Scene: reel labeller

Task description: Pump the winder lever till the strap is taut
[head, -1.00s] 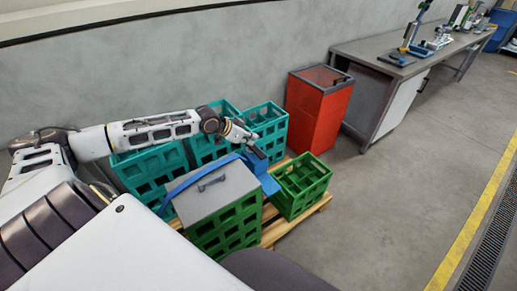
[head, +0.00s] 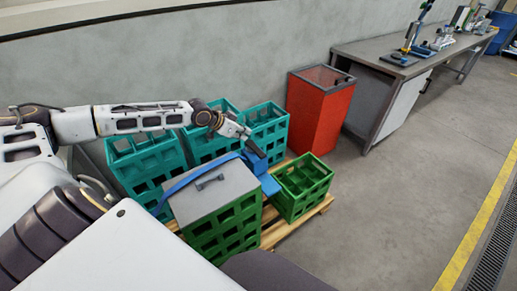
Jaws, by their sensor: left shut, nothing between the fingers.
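The blue strap (head: 183,186) runs over the grey lid (head: 213,197) of a green crate to a blue winder (head: 263,176) at the lid's right edge. I cannot tell how taut the strap is. My left gripper (head: 256,149) reaches in from the left over the teal crates, pointing down and right, with its tip just above the winder. It is shut with nothing in it. The winder lever cannot be told apart from the dark fingertips here, and whether they touch it is unclear. My right gripper is out of view.
The crates stand on a wooden pallet (head: 314,214): teal ones (head: 150,165) behind, an open green one (head: 302,188) at the right. A red bin (head: 318,112) and a workbench (head: 365,62) stand behind. The floor to the right is clear.

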